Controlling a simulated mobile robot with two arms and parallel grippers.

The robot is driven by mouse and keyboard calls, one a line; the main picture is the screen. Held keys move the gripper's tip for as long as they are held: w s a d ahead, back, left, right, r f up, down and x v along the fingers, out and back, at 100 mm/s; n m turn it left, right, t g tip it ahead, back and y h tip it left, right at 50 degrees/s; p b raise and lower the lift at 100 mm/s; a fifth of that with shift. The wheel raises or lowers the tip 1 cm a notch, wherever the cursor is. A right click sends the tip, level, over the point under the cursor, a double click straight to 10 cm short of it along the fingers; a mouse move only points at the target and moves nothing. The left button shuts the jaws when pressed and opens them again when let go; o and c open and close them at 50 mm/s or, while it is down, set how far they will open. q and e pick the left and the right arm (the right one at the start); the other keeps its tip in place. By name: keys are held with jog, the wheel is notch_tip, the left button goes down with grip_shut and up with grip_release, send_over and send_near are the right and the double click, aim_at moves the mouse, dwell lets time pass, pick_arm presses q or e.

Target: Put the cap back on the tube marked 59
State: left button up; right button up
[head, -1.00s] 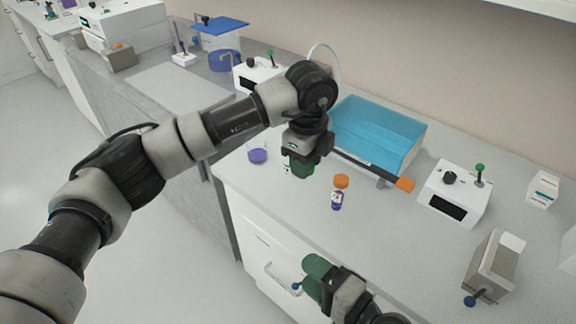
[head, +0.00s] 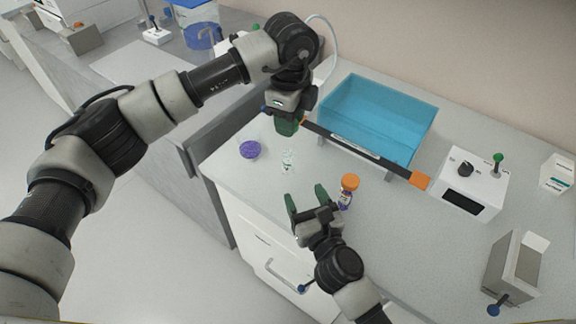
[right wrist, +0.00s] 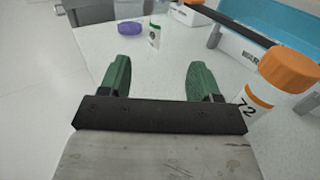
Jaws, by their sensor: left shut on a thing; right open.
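My left gripper (head: 287,130) is shut with its green fingers pointing down, beyond a small pale tube; what it holds is hidden. The pale tube (head: 288,161) stands upright with green markings; it also shows in the right wrist view (right wrist: 155,36). Its number is too small to read. A purple cap-like disc (head: 249,149) lies left of it, also in the right wrist view (right wrist: 130,28). My right gripper (head: 306,198) is open and empty, left of an orange-capped tube (head: 346,194). That tube reads 72 in the right wrist view (right wrist: 262,92).
A black bar with an orange end (head: 419,181) runs along the front of a blue bin (head: 375,115). A white control box (head: 470,185) and a grey holder (head: 512,265) stand to the right. The counter between the orange-capped tube and the holder is clear.

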aim_at(286, 158)
pick_arm(q)
jog(key=shift+w+f, duration=0.1)
jog(key=shift+w, duration=0.05)
pick_arm(e)
jog(key=shift+w+a, duration=0.1)
jog(key=shift+w, duration=0.25)
jog(key=x, duration=1.1)
jog(key=shift+w+a, duration=0.1)
jog(key=shift+w, duration=0.15)
jog(key=shift+c, duration=0.4)
grip_shut()
pick_arm(q)
jog(key=shift+f, duration=2.45)
